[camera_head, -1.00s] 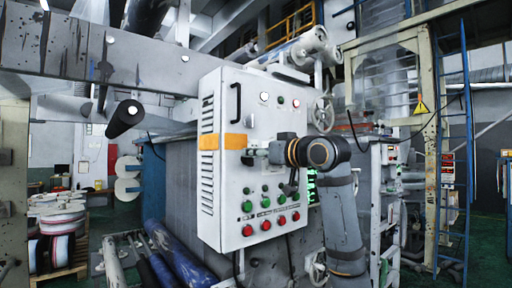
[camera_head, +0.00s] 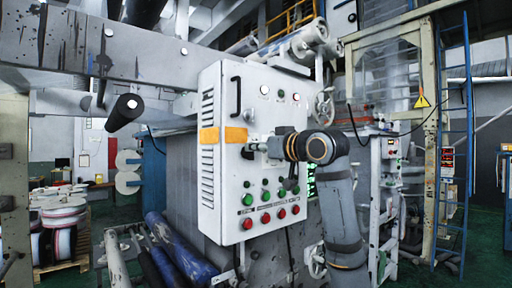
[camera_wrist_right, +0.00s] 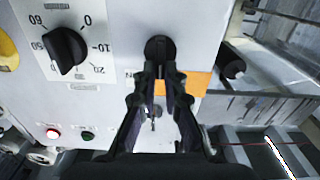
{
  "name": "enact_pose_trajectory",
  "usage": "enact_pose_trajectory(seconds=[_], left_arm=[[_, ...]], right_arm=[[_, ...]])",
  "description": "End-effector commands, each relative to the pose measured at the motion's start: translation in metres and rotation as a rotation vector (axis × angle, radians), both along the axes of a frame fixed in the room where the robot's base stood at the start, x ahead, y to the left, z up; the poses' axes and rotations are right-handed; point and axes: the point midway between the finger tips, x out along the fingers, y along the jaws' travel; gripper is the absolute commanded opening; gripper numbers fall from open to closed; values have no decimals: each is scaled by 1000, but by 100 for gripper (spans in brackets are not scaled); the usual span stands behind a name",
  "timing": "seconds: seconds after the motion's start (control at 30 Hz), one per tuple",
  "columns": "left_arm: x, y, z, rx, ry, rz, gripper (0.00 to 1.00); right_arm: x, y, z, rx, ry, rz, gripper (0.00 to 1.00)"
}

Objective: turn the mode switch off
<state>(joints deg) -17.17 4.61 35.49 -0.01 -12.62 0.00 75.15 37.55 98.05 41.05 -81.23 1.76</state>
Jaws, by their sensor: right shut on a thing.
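The mode switch, a black rotary knob (camera_wrist_right: 160,48), sits on the white front of the control cabinet (camera_head: 222,215). My right gripper (camera_wrist_right: 161,75) is shut on the knob, with one finger on each side of its lower part. Part of a label ending in "N" shows beside it. In the head view my right gripper (camera_head: 252,147) reaches the cabinet front from the right, below the orange strip's level; the knob is hidden there. My left gripper is in neither current view.
A numbered dial with a black knob (camera_wrist_right: 65,50) is left of the switch in the wrist view. Green buttons (camera_head: 248,199) and red buttons (camera_head: 247,224) sit low on the cabinet. A black handle (camera_head: 236,97) is at its upper left. A blue ladder (camera_head: 468,130) stands far right.

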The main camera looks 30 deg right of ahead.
Motion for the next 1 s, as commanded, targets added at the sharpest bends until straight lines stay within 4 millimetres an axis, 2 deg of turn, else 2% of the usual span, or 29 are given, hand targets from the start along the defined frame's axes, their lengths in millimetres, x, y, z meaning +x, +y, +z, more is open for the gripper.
enact_pose_trajectory(seconds=[0.7,1.0], left_arm=[[0,-1,36,-1,0,0,40],[0,-1,45,-1,0,0,40]], right_arm=[[-1,8,0,-540,-41,-1,0],[-1,11,-3,-696,-54,1,0]])
